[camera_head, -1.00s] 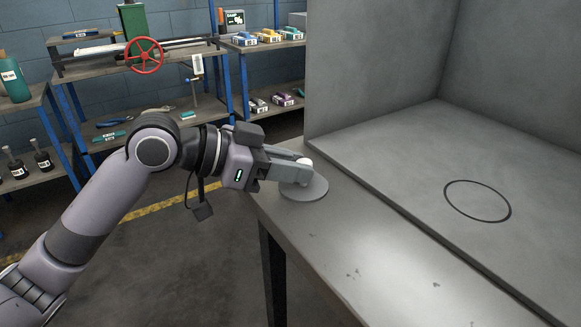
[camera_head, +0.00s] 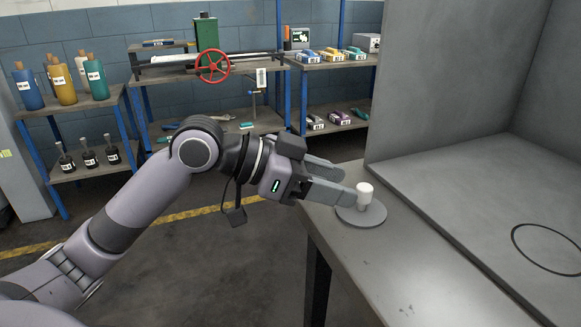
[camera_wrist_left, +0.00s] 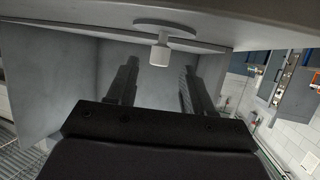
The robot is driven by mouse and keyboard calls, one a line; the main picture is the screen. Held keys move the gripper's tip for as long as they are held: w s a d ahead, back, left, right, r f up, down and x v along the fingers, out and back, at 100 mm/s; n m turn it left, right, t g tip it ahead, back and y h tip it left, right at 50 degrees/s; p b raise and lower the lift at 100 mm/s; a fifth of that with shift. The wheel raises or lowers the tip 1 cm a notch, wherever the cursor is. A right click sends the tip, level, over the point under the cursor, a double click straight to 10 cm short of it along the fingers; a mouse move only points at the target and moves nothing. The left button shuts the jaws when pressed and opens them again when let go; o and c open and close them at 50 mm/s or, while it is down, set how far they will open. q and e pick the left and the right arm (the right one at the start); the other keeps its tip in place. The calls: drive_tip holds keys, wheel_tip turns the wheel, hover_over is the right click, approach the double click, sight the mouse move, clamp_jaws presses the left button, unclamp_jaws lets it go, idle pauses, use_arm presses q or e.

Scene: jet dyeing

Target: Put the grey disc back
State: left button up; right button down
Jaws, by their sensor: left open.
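The grey disc (camera_head: 360,217), with a white cylindrical knob (camera_head: 366,192) on top, lies flat on the grey table (camera_head: 385,262) near its left edge. My left gripper (camera_head: 344,184) is open, its fingertips just left of the knob and empty. The left wrist view also shows the disc (camera_wrist_left: 165,28) and its knob (camera_wrist_left: 159,54), beyond the gap between the open fingers (camera_wrist_left: 158,72). A black ring outline (camera_head: 545,248) is marked on the raised grey surface to the right. My right gripper is out of view.
Tall grey walls (camera_head: 440,80) enclose the raised surface at the back. Shelves behind hold bottles (camera_head: 65,88), a red handwheel (camera_head: 212,67) and several small boxes. The table front is clear.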

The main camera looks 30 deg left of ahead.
use_arm(q)
drive_tip(key=v, duration=0.8)
drive_tip(key=shift+s+a, duration=0.25)
drive_tip(key=shift+a, duration=0.05)
drive_tip(key=shift+r, duration=0.1)
